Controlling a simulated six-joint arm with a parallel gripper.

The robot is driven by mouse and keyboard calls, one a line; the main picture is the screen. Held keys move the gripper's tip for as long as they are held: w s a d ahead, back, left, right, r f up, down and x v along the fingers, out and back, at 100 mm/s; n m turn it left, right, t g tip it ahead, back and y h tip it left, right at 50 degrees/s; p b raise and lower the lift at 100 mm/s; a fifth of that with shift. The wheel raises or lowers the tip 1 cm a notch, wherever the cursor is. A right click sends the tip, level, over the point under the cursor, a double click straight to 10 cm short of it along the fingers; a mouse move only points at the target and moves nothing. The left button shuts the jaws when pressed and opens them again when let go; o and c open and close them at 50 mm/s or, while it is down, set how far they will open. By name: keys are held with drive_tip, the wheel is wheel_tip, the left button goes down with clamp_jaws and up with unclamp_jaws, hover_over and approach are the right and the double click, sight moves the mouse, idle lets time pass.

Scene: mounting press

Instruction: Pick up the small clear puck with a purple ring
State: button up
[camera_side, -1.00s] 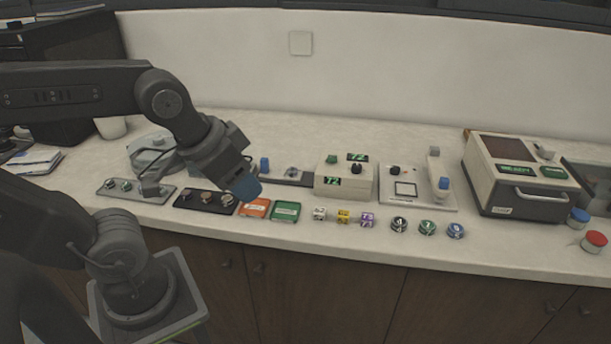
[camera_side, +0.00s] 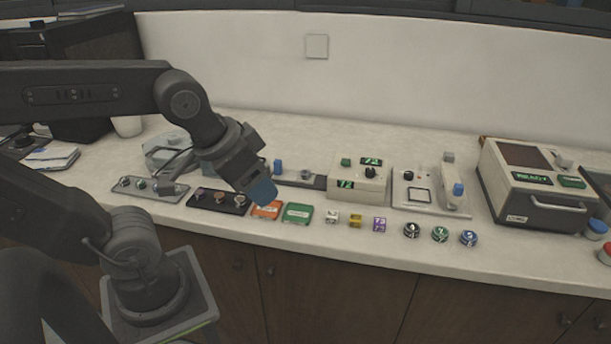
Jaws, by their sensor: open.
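The small clear puck with a purple ring (camera_side: 379,224) sits on the counter near its front edge. It is the right one in a row with a yellow-ringed puck (camera_side: 355,220) and a whitish puck (camera_side: 332,217). My gripper (camera_side: 263,192), with blue fingertips, is open and angled down above the orange tray, well to the left of the purple puck. It touches none of the pucks. The gap between its fingers is hard to make out from this side.
An orange tray (camera_side: 266,210) and a green tray (camera_side: 298,212) lie between my gripper and the pucks. Behind are a display box (camera_side: 358,181), a flat device (camera_side: 424,197) and a large press (camera_side: 535,186).

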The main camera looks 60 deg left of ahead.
drive_tip(key=m+g, duration=0.2)
drive_tip(key=g, duration=0.4)
hover_over(305, 172)
wheel_tip(305, 172, down, 9)
drive_tip(key=f, duration=0.8)
drive_tip(key=shift+w+a+f, duration=0.15)
drive_tip(key=shift+w+f, duration=0.05)
drive_tip(key=shift+f, duration=0.05)
drive_tip(key=shift+s+f, duration=0.15)
drive_tip(key=shift+f, duration=2.55)
drive_tip(key=shift+c, duration=0.2)
